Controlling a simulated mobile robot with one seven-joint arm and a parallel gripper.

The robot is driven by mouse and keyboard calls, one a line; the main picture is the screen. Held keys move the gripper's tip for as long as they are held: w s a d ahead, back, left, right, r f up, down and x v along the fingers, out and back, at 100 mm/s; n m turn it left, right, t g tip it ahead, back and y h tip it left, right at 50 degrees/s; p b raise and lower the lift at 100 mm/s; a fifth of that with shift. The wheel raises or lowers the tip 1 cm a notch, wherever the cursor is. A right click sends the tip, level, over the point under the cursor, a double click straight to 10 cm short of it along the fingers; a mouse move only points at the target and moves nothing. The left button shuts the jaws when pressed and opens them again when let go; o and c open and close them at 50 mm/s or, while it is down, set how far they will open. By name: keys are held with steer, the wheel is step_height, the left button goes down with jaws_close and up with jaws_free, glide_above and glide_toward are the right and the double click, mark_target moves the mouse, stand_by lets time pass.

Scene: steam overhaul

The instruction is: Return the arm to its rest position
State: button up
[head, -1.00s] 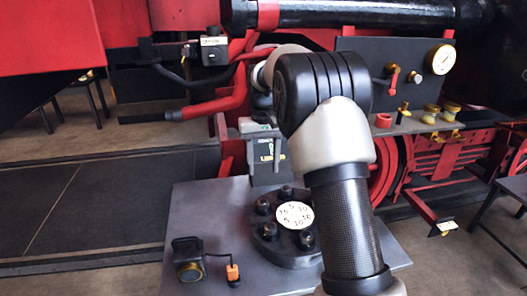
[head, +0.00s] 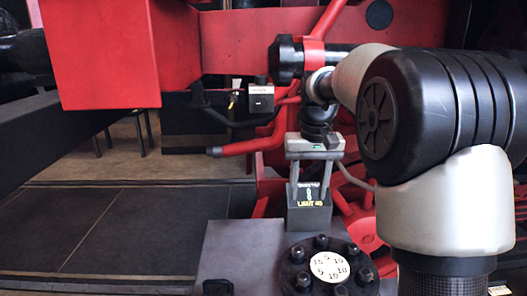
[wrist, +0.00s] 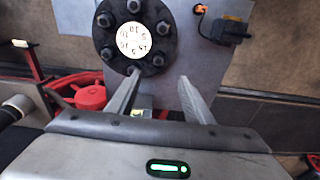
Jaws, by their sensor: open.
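My gripper (head: 311,180) shows in the head view with its two pale fingers pointing down, apart and empty. The dark box with yellow lettering (head: 308,217) is at or behind the fingertips in that view; I cannot tell whether they touch. In the wrist view the fingers (wrist: 158,80) stand spread, with the round black bolted flange (wrist: 104,42) beyond them. My arm is bent, its large black elbow joint filling the right of the head view.
The flange with its white numbered dial (head: 329,267) sits on a grey plate (head: 238,250). Red machinery (head: 240,42) and a small grey-black box (head: 261,96) stand behind. A black device (wrist: 232,30) and an orange plug (wrist: 202,10) lie on the plate. Dark floor at left is clear.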

steer(key=s+r+t, duration=0.1)
steer(key=s+r, duration=0.5)
steer(key=s, duration=0.2)
steer(key=s+f+t+p, duration=0.2)
steer(key=s+t+p, duration=0.1)
steer(key=s, duration=1.7)
steer(key=shift+f, duration=0.2)
steer(key=shift+a, duration=0.1)
